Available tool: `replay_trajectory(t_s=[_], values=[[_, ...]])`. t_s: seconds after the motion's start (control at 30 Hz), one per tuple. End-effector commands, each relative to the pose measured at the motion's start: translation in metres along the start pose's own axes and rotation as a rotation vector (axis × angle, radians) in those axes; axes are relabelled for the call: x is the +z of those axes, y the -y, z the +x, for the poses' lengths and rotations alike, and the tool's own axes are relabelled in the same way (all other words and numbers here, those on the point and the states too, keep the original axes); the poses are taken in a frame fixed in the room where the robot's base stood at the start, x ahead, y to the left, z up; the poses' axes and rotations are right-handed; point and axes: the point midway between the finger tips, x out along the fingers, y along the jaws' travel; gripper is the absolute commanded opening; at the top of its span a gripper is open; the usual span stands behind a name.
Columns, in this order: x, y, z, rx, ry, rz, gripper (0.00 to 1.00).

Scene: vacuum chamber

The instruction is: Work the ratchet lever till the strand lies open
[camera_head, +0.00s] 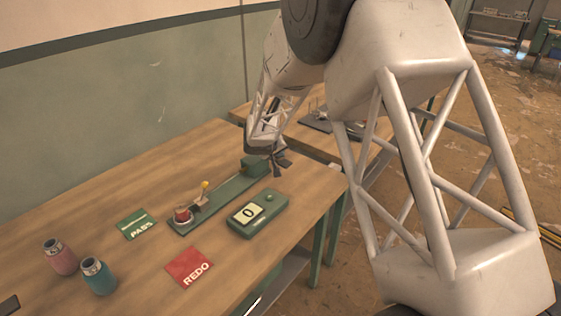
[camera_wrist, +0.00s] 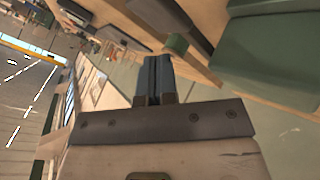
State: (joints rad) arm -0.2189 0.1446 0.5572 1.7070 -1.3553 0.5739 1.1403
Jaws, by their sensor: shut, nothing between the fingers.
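A long green base (camera_head: 215,207) lies on the wooden table. At its near left end sits a red drum (camera_head: 183,216). Beside the drum a small lever (camera_head: 201,196) with a yellow knob (camera_head: 205,184) stands up at a tilt. A green block (camera_head: 256,166) is on the far right end of the base. My gripper (camera_head: 281,161) is just right of this block, well away from the lever. In the wrist view its fingers (camera_wrist: 153,78) are together and empty. I cannot make out the strand or whether it is open.
A green counter box (camera_head: 258,213) showing 0 lies in front of the base. A green PASS card (camera_head: 137,224), a red REDO card (camera_head: 188,267), a pink bottle (camera_head: 60,257) and a teal bottle (camera_head: 98,276) are on the left. A second table (camera_head: 325,146) stands behind.

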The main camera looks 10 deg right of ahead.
Motion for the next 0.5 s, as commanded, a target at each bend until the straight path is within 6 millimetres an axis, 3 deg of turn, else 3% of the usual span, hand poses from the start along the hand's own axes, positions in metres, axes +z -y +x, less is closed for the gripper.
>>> replay_trajectory(t_s=[0.5], values=[[0.0032,0.003,0.0045,0.0,0.0,0.0,0.0]])
